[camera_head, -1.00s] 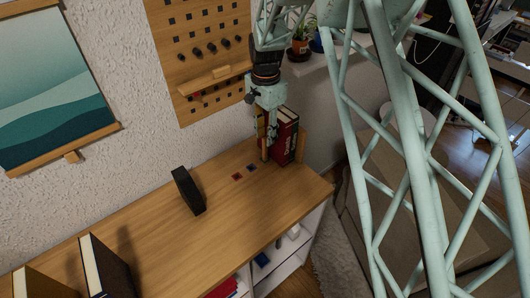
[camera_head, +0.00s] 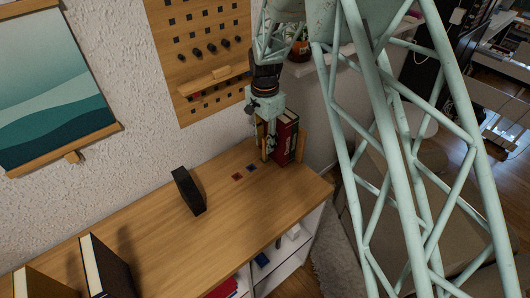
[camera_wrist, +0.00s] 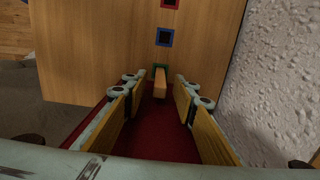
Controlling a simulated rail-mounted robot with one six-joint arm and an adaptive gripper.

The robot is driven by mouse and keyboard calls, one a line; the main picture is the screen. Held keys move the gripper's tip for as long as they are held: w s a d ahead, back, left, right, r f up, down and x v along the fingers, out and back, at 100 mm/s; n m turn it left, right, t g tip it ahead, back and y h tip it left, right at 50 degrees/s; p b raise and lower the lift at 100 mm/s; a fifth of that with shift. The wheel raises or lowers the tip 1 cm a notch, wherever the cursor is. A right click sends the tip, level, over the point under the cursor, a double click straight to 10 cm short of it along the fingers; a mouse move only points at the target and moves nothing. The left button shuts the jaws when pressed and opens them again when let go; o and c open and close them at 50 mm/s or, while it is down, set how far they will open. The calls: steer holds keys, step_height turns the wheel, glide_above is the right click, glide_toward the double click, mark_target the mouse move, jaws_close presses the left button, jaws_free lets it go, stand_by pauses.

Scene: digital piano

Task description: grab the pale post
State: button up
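The pale post (camera_wrist: 160,84) is a short light-wood bar at a green-edged square in the wrist view. It lies between the tips of my gripper (camera_wrist: 159,91), with a gap showing on each side. My gripper is open, with yellow pads on its two fingers. In the head view my gripper (camera_head: 265,145) points down over the far right end of the wooden shelf top, close beside the red books. I cannot make out the post there; the gripper hides that spot.
Red books (camera_head: 286,139) stand right beside my gripper; their dark red cover (camera_wrist: 165,142) fills the wrist view behind the fingers. A black block (camera_head: 188,190) stands mid-shelf. The rough wall (camera_wrist: 280,80) is close on the right. Red and blue squares (camera_wrist: 164,37) lie beyond the post.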

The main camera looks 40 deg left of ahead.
steer(key=shift+f, duration=0.85)
steer(key=shift+c, duration=0.6)
steer(key=c, duration=0.7)
